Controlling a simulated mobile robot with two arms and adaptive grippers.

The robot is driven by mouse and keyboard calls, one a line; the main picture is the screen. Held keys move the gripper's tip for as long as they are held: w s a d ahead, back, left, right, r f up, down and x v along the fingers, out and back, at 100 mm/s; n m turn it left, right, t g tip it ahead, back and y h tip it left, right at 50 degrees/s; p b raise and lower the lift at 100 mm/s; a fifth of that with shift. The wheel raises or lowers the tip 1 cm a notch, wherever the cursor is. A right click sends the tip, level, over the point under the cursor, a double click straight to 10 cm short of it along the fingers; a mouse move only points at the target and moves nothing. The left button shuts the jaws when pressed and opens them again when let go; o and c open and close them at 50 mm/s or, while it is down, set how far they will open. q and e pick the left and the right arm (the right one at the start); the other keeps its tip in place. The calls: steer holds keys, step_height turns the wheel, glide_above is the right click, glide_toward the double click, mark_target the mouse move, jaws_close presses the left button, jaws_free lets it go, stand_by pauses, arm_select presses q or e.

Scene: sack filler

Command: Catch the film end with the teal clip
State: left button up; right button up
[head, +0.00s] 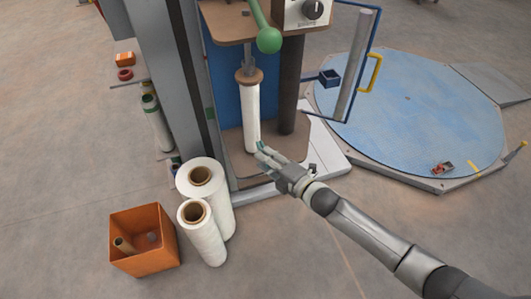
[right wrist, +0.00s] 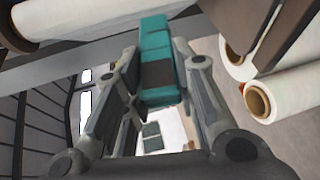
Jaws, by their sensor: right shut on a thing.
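My right gripper (head: 268,155) reaches in from the lower right, close to the lower end of the white film roll (head: 252,115) that stands upright in the machine. It is shut on the teal clip (right wrist: 158,50), which sits between the fingers in the right wrist view. A small teal part of the clip (head: 260,146) shows at the fingertips in the head view. The white roll also crosses the upper left of the right wrist view (right wrist: 90,14). I cannot make out a loose film end, nor whether the clip touches the film. My left gripper is not in view.
Two spare film rolls (head: 206,237) stand on the floor left of the machine. An orange bin (head: 143,262) is beside them. A dark post (head: 290,90) rises just right of the held roll. The blue turntable (head: 410,105) lies at the right.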

steer(key=shift+s+d+p, duration=0.25)
steer(key=shift+s+p, duration=0.1)
steer(key=shift+s, duration=0.4)
steer(key=shift+s+d+p, duration=0.25)
steer(key=shift+s+p, duration=0.05)
steer(key=shift+s, duration=0.45)
steer(key=shift+r, duration=0.1)
steer(key=s+d+r+m+t+h, duration=0.1)
steer(key=s+d+r+m+h, duration=0.1)
steer(key=r, duration=0.4)
steer(key=s+d+r+m+t+h, duration=0.1)
steer(key=s+r+t+h, duration=0.1)
steer(key=r, duration=0.3)
steer(key=s+d+r+m+h, duration=0.5)
steer(key=d+r, duration=0.4)
steer(key=d, duration=0.3)
steer(key=shift+s+d+r+t+h, duration=0.3)
steer(key=shift+s+d+r+h, duration=0.1)
steer(key=shift+h, duration=0.2)
